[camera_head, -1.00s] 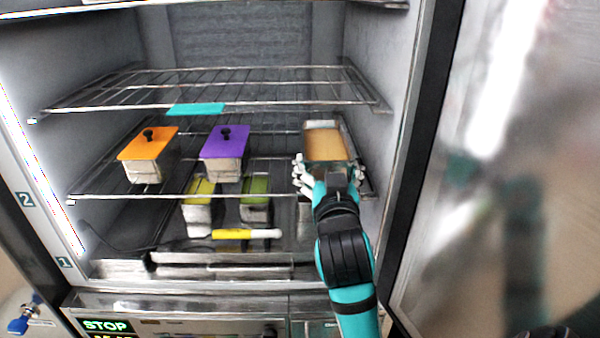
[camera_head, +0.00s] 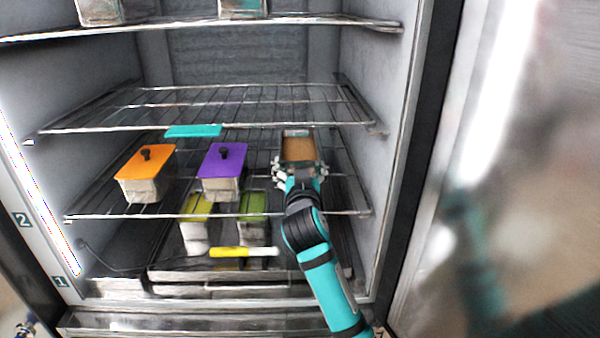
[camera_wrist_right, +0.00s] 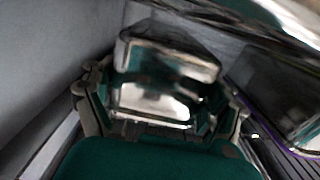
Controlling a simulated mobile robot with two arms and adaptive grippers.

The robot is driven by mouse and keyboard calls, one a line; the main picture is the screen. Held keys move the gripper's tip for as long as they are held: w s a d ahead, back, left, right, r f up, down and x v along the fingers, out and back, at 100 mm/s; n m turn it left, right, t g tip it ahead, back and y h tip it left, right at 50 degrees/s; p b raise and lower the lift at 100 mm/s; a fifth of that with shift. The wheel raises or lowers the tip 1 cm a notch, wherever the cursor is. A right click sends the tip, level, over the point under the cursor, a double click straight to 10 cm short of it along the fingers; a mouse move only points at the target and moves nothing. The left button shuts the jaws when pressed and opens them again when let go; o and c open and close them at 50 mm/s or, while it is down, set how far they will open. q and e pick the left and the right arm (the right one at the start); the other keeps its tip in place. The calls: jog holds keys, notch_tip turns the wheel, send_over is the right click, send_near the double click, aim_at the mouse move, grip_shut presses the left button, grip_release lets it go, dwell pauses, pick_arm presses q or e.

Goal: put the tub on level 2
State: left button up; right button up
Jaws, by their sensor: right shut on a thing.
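The tub (camera_head: 300,149) is an open metal container with a tan filling. My right gripper (camera_head: 298,177) is shut on its near end, inside the freezer at the right part of the level 2 shelf (camera_head: 270,214). In the right wrist view the metal tub (camera_wrist_right: 165,103) sits between the fingers of the right gripper (camera_wrist_right: 160,120). I cannot tell whether the tub's base touches the shelf. The "2" label (camera_head: 22,220) is on the left door frame beside that shelf. My left gripper is not in view.
An orange-lidded tub (camera_head: 146,162) and a purple-lidded tub (camera_head: 222,160) stand left on the same shelf. A yellow-handled tool (camera_head: 230,252) lies low.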

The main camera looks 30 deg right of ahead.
jog(key=shift+s+f, duration=0.25)
jog(key=shift+f, duration=0.6)
jog(key=shift+w, duration=0.15)
jog(key=o, duration=1.5)
jog(key=shift+a+f, duration=0.1)
jog(key=shift+f, duration=0.05)
jog(key=b+v, duration=0.3)
jog(key=v, duration=0.9)
